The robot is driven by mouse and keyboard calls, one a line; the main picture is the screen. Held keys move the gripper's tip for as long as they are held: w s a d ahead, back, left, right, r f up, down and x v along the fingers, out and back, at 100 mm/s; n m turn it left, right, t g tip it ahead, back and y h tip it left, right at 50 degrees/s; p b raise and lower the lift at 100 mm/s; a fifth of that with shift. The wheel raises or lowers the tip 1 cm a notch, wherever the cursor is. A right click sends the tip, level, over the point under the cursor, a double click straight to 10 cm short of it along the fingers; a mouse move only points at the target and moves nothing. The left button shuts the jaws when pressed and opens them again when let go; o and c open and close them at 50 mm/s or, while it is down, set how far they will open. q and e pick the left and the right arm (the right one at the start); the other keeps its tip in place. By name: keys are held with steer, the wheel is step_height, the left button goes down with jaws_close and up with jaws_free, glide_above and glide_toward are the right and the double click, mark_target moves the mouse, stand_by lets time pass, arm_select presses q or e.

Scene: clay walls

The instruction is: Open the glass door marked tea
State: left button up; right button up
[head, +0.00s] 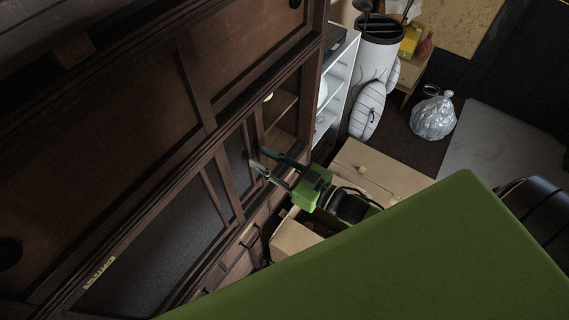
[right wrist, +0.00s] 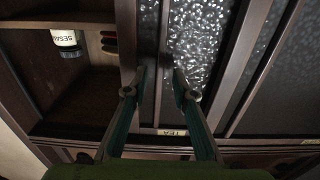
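The glass door marked tea (right wrist: 198,45) shows in the right wrist view as a textured pane in a dark wood frame. A small label reading TEA (right wrist: 181,132) is on its lower rail. My right gripper (right wrist: 160,78) is open, its two green fingers apart in front of a narrow upright of the door's frame. I cannot tell whether the fingers touch it. In the head view the right gripper (head: 257,167) reaches to the front of the dark cabinet (head: 190,160). My left gripper is not in view.
Left of the door in the right wrist view is an open compartment (right wrist: 85,100) with a jar labelled SESA (right wrist: 66,40). Cardboard boxes (head: 375,165) stand below the right arm. A white shelf (head: 336,88), a golf bag (head: 372,65) and a plastic bag (head: 433,117) stand beyond.

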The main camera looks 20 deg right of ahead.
steer(key=v, duration=0.9)
steer(key=shift+s+d, duration=0.15)
steer(key=s+d+f+m+g+h+b, duration=0.1)
steer(key=s+d+f+g+h, duration=0.15)
steer(key=f, duration=0.85)
steer(key=s+d+f+m+g+h+b, duration=0.1)
steer(key=s+d+f+h, duration=0.2)
steer(key=f, duration=0.9)
steer(key=s+d+f+m+g+h+b, duration=0.15)
steer(key=d+f, duration=0.25)
steer(key=f, duration=0.7)
steer(key=s+a+f+g+h+b, duration=0.1)
steer(key=s+a+f+g, duration=0.2)
steer(key=s+f, duration=0.6)
steer(key=s+a+f+g+h+b, duration=0.1)
steer(key=s+a+f+g, duration=0.2)
steer(key=s+f+g, duration=0.3)
steer(key=s+f, duration=0.4)
steer(key=s, duration=0.6)
steer(key=shift+f+g, duration=0.3)
steer(key=shift+f, duration=0.05)
steer(key=shift+a, duration=0.1)
